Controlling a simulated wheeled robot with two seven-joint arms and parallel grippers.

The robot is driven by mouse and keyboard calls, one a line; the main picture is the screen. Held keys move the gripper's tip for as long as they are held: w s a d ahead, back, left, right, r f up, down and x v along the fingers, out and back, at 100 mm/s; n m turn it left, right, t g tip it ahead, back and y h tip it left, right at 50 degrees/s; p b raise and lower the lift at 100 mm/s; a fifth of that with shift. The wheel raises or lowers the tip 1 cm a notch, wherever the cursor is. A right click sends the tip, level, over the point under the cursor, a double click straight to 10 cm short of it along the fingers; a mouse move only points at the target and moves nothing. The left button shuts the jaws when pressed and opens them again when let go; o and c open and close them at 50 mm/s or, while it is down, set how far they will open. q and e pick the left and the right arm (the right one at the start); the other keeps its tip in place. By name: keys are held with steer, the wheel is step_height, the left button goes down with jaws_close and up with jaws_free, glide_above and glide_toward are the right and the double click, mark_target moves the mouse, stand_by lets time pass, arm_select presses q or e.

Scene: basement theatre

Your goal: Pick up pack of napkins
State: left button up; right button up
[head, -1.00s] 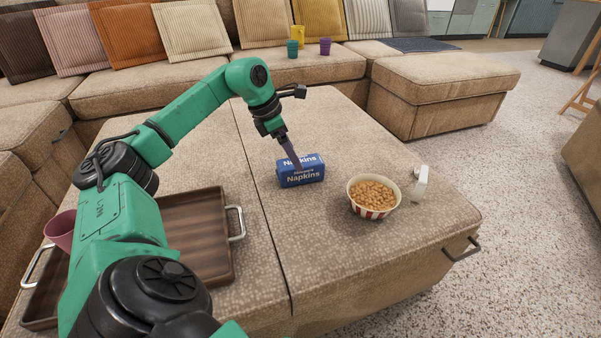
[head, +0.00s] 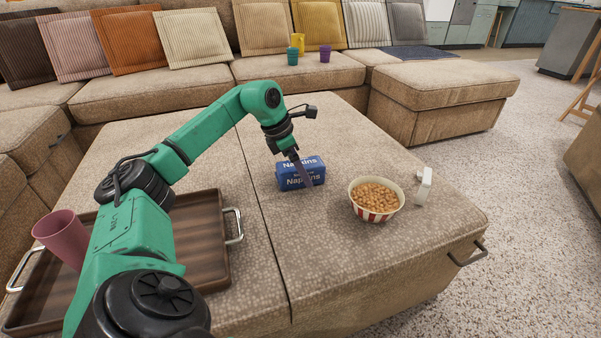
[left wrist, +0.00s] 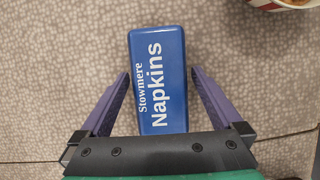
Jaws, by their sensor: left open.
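The pack of napkins (head: 288,182) is a blue box with white lettering, lying on the beige ottoman right of the seam. It also shows in the left wrist view (left wrist: 157,75), its length running up the picture. My left gripper (head: 303,170) is open and points down at the pack. In the left wrist view the purple fingers (left wrist: 160,78) flank the pack's lower part, with a gap on each side. No contact shows. My right gripper is not in view.
A striped bowl of snacks (head: 376,214) stands right of the pack, with a white object (head: 423,186) beyond it. A wooden tray (head: 214,250) with a pink cup (head: 60,236) is at left. The ottoman's front right is clear.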

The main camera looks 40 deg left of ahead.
arm_select(q)
steer(key=c, duration=1.3)
steer(key=shift+c, duration=0.2)
